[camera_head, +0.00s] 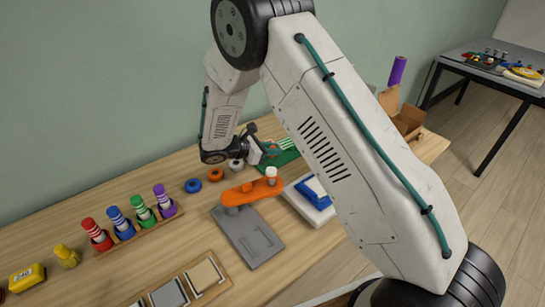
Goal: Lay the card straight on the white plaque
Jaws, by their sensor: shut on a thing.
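My gripper (267,150) is at the back of the wooden bench, reaching to the right from my wrist. It is small in view and partly dark against the things behind it. It is shut on what looks like the card (281,145), a thin green and white striped piece at its fingertips. A green surface lies below and behind it, and I cannot tell how far above it the card is. A pale white slab, likely the white plaque (296,201), lies nearer and to the right, with a blue object (314,191) on it. My arm hides the area to its right.
An orange arm-like device (250,191) on a grey plate (237,238) stands left of the plaque. Blue, orange and white rings lie behind it. A rack (137,236) of coloured pegs is at left. An open cardboard box (408,121) stands at the right end.

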